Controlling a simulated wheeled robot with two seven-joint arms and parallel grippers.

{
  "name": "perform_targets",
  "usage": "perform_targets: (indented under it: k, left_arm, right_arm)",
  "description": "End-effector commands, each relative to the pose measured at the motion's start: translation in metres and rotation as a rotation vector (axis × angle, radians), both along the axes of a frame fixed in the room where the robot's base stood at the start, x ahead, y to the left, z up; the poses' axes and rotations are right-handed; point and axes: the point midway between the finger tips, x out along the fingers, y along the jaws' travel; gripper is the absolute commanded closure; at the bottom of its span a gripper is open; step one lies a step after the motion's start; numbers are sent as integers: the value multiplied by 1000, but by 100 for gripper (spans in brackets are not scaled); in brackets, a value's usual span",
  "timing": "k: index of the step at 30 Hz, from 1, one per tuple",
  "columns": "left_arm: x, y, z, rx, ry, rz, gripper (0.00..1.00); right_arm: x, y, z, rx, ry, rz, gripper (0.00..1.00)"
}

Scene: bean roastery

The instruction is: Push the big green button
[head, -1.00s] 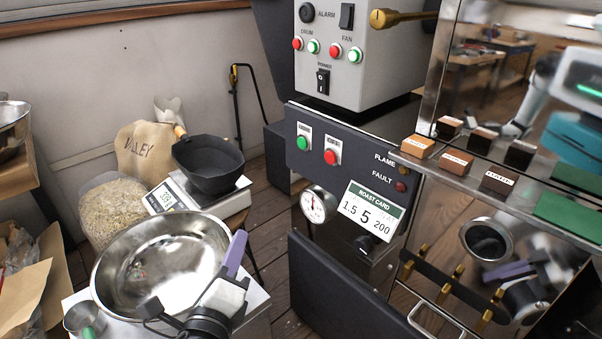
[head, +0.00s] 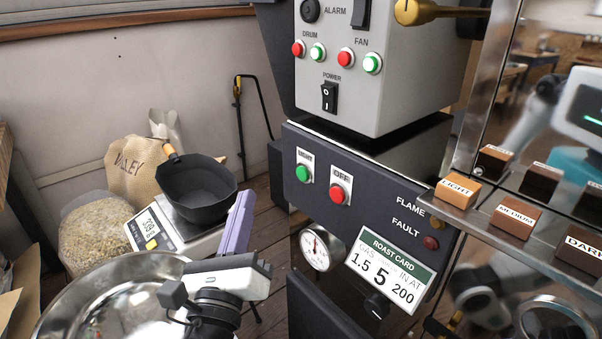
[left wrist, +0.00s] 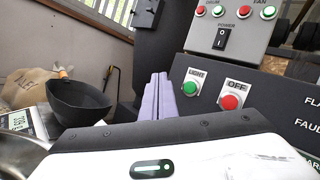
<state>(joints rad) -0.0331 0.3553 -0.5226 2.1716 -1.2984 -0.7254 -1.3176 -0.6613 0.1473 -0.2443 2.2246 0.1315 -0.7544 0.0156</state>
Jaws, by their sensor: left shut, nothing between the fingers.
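The big green button (head: 303,173) is round, on a white plate at the left of the dark front panel (head: 345,215). In the left wrist view the green button (left wrist: 190,88) sits under a label reading LIGHT. A red button (head: 338,194) marked OFF is beside it to the right. My left gripper (head: 243,198), with purple fingers, is shut and empty. It is left of and lower than the green button in the head view, apart from it. In the left wrist view its fingertips (left wrist: 160,80) show just left of the button. My right gripper is not in view.
Smaller red and green buttons, including a green one (head: 318,52), and a power switch (head: 329,96) are on the grey box above. A metal bowl (head: 75,295) and a dark pan (head: 197,188) on a scale are at left. A metal shelf (head: 478,222) with labelled blocks juts out at right.

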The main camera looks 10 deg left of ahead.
Motion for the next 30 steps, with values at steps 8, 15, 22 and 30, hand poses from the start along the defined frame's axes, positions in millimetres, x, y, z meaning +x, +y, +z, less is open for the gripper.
perform_targets:
  k: [8, 15, 22, 30]
  left_arm:
    - [27, -21, 0, -3, -2, -1, 100]
    - [52, -41, 0, -2, 0, -1, 100]
    - [65, -51, 1, -1, -1, -1, 100]
    - [66, -52, 0, -1, 0, 0, 100]
  right_arm:
    - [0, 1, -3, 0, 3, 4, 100]
    - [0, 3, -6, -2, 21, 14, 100]
    - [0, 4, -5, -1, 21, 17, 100]
    - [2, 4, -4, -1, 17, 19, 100]
